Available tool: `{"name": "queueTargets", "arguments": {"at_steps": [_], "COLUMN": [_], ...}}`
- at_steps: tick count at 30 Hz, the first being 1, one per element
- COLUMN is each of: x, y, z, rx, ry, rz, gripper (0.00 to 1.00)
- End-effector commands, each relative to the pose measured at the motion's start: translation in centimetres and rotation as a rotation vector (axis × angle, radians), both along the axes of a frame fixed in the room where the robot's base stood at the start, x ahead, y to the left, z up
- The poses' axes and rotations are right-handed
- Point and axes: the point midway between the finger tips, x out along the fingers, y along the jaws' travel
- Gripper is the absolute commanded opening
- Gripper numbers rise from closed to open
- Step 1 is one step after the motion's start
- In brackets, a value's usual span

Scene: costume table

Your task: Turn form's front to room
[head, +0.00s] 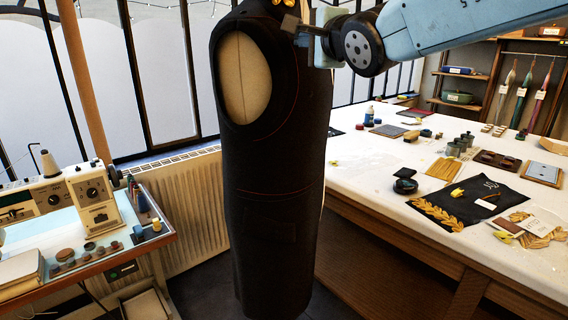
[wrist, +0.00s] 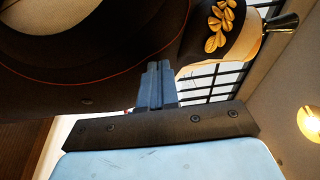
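The dress form (head: 270,160) stands upright in the middle of the head view, in a black garment with thin red stitch lines. A large oval armhole (head: 243,80) shows the beige body and faces my camera. The form's top is cut off by the frame. In the wrist view the garment (wrist: 130,50) fills the upper left, with gold leaf trim (wrist: 220,25) at the collar. My gripper (head: 291,24) is at the form's upper right side. Its fingers (wrist: 158,75) look closed together against the garment. I cannot see any cloth between them.
A white-topped work table (head: 390,185) with cloth pieces, gold trim and small pots stands on the right. A sewing machine bench (head: 110,255) is at the left. A radiator (head: 188,200) and windows stand behind the form. Some dark floor shows around the form's lower end.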

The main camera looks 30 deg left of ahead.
Motion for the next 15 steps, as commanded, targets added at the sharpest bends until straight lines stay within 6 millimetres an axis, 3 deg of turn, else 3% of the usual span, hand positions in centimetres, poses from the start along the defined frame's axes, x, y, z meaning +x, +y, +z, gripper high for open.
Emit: {"name": "queueTargets", "arguments": {"at_steps": [15], "x": [-1.8], "y": [2.0], "z": [0.1], "rx": [0.0], "ry": [-0.003], "rz": [-0.004], "gripper": [0.0]}}
